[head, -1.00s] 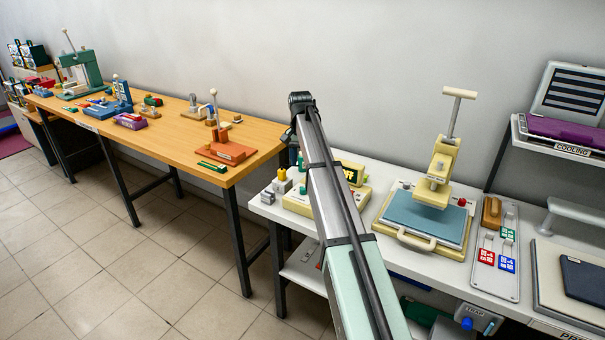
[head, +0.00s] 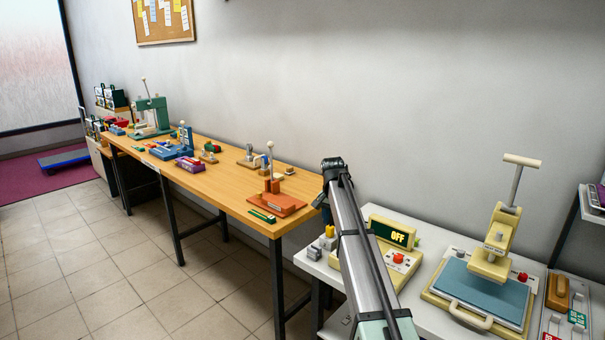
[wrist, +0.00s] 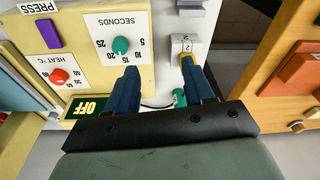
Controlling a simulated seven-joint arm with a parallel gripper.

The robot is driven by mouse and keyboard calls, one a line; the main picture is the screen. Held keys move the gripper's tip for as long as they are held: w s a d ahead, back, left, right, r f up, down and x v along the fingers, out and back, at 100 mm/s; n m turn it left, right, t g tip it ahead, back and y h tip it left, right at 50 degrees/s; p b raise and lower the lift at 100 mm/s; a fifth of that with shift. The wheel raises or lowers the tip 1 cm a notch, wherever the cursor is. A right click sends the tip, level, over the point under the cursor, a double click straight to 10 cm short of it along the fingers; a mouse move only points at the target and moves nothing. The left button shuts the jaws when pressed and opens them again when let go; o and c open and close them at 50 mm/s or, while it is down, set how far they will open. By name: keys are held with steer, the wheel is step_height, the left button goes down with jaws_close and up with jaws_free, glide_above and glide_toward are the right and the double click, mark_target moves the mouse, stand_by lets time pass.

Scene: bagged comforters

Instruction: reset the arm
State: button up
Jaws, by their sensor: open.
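My gripper (wrist: 161,88) shows in the wrist view with two blue fingers apart and nothing held between them. In that view it hangs over the table edge beside a cream control box (wrist: 85,63). The box has a green seconds dial (wrist: 121,45), a red heat dial (wrist: 58,76) and a display reading OFF. In the head view my arm reaches up and away over the white table, and its far end stands near the wooden bench's right end.
A cream heat press (head: 485,285) with a blue pad stands on the white table (head: 420,235). A wooden bench (head: 225,187) holds an orange lever tool (head: 277,203) and several small fixtures. Tiled floor is clear at left.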

steer(key=w+a+f+n+t, duration=0.1)
steer(key=w+a+f+t, duration=0.1)
steer(key=a+f, duration=0.55)
steer(key=w+a+f+t, duration=0.1)
steer(key=a+f+t, duration=0.25)
steer(key=a, duration=0.65)
steer(key=s+a+f+n, duration=0.1)
steer(key=s+a+f, duration=0.15)
steer(key=f, duration=0.65)
steer(key=s+d+f+n+g, duration=0.1)
steer(key=s+d+f+g, duration=0.1)
steer(key=s+d+f, duration=0.55)
steer(key=s+d+f+n+g, duration=0.1)
steer(key=s+d+f+g, duration=0.15)
steer(key=s+f, duration=0.9)
steer(key=s+d+f+n+g, duration=0.1)
steer(key=s+d+f+g, duration=0.1)
steer(key=s+d+f, duration=0.55)
steer(key=s+f+g, duration=0.2)
steer(key=s, duration=1.1)
steer(key=s+d+f+n+g, duration=0.1)
steer(key=s+f+g, duration=0.2)
steer(key=s, duration=1.1)
steer(key=s+d+f+n+g+y, duration=0.1)
steer(key=s+f+g, duration=0.1)
steer(key=s, duration=1.1)
steer(key=shift+s+d+f, duration=0.25)
steer(key=shift+s+f, duration=0.1)
steer(key=shift+s, duration=0.05)
